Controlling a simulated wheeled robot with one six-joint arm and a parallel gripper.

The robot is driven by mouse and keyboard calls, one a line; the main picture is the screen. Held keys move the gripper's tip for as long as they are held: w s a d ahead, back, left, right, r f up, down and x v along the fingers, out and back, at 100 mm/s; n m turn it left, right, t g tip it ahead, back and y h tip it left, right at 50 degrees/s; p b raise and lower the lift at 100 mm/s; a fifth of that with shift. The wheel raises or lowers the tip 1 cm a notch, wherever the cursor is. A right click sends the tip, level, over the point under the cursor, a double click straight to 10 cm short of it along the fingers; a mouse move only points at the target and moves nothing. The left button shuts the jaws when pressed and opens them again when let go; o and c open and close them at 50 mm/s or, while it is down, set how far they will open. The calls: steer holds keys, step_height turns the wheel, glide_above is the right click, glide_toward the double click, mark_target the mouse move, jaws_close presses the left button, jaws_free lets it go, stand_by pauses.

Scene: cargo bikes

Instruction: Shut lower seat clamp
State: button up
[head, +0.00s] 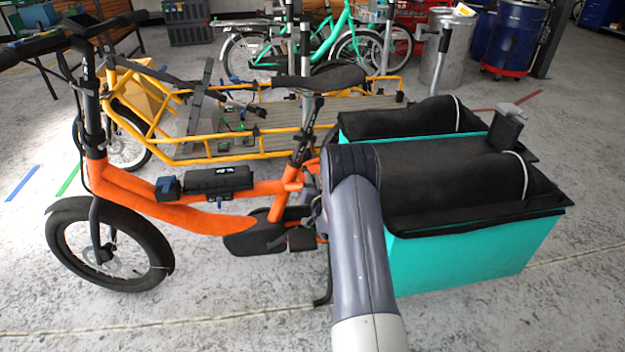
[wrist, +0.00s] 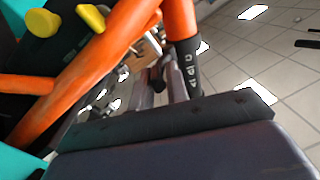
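The orange cargo bike (head: 150,195) stands side-on in the head view. Its black seat post (head: 303,140) rises from the orange frame to the black saddle (head: 322,77). Dark collars show on the post, but I cannot tell the lower seat clamp's lever or its position. In the wrist view, orange tubes (wrist: 110,55) and a dark post with pale marks (wrist: 187,68) are close by. My gripper (wrist: 160,92) reaches in among them, with grey finger-like parts partly hidden behind a dark bar. In the head view my arm hides it near the bike's seat tube. Contact is unclear.
Teal boxes with black covers (head: 455,255) stand right of my arm. A yellow cargo bike (head: 235,150) stands behind, with green bikes (head: 340,35) further back. Yellow knobs (wrist: 90,18) show in the wrist view. Open concrete floor (head: 180,315) lies in front.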

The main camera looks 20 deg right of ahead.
jaws_close()
